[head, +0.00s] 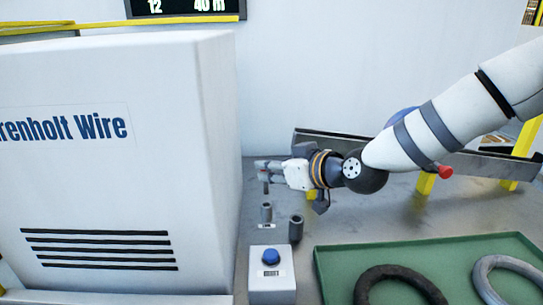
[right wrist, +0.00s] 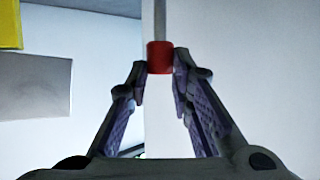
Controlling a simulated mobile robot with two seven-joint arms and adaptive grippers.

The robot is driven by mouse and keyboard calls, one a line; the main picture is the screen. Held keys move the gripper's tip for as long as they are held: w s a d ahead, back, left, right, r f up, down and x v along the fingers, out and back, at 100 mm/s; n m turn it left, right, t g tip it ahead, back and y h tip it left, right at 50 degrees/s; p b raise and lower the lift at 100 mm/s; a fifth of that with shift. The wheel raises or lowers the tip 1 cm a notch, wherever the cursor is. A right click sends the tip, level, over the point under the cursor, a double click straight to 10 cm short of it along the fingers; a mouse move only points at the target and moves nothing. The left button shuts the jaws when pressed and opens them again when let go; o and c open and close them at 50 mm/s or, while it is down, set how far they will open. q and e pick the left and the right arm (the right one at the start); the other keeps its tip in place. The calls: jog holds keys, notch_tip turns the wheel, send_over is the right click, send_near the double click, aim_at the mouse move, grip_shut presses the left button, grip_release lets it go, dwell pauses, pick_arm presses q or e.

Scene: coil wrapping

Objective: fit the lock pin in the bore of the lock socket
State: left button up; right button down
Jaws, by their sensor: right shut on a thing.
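My right gripper (head: 264,165) reaches in from the right beside the white machine housing. In the right wrist view, its fingertips (right wrist: 160,62) are shut on the red end of the lock pin (right wrist: 160,57), and a grey shaft (right wrist: 160,20) runs on from it. In the head view the shaft (head: 265,187) hangs below the fingers. Two grey cylinders stand on the table: a lighter one (head: 266,211) with a small label, almost under the pin and apart from it, and a darker one (head: 296,229) to the right. I cannot tell which is the lock socket. My left gripper is not in view.
The white housing (head: 110,170) fills the left side, close to the gripper. A box with a blue button (head: 271,256) stands in front of the cylinders. A green tray (head: 420,252) with a dark coil and a grey coil lies front right. A metal rail (head: 480,165) stands behind.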

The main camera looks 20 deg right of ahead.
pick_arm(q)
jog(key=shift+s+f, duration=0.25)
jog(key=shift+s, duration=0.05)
pick_arm(e)
jog(key=shift+f, duration=0.9)
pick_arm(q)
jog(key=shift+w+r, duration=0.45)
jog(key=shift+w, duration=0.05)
pick_arm(e)
jog(key=shift+r, duration=0.15)
dwell(0.4)
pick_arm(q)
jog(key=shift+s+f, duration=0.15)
pick_arm(e)
jog(key=shift+f, duration=0.55)
